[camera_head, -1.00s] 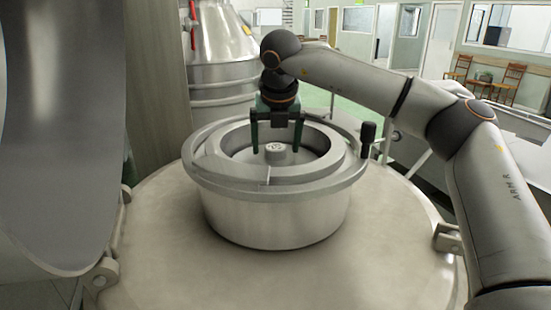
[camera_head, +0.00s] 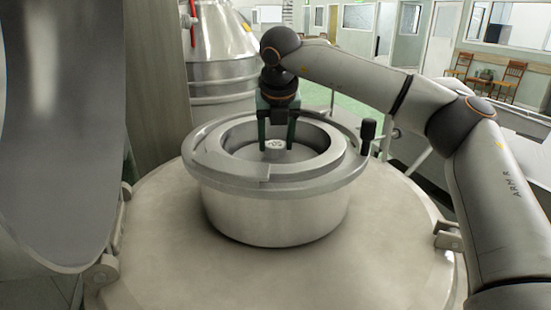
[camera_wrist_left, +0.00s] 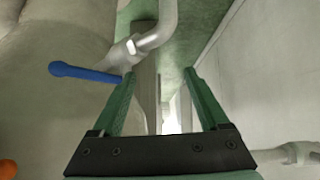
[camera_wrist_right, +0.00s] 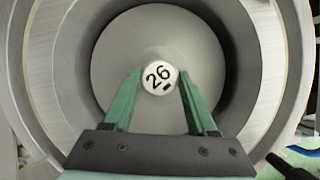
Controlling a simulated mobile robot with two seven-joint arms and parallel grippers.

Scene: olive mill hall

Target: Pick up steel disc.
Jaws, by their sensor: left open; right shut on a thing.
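The steel disc (camera_wrist_right: 120,62) is a round grey plate inside the round metal vessel (camera_head: 275,215). In the head view the right gripper (camera_head: 276,147) hides part of the knob and disc. I cannot tell whether the disc is clear of the vessel's floor. My left gripper (camera_wrist_left: 160,73) is open and empty in its wrist view, away from the disc.
The vessel stands on a wide pale round top (camera_head: 275,275), with a black knob (camera_head: 368,130) rising at its right rim. A large curved metal panel (camera_head: 55,130) stands at left. A blue lever (camera_wrist_left: 85,73) and pipe are near my left gripper.

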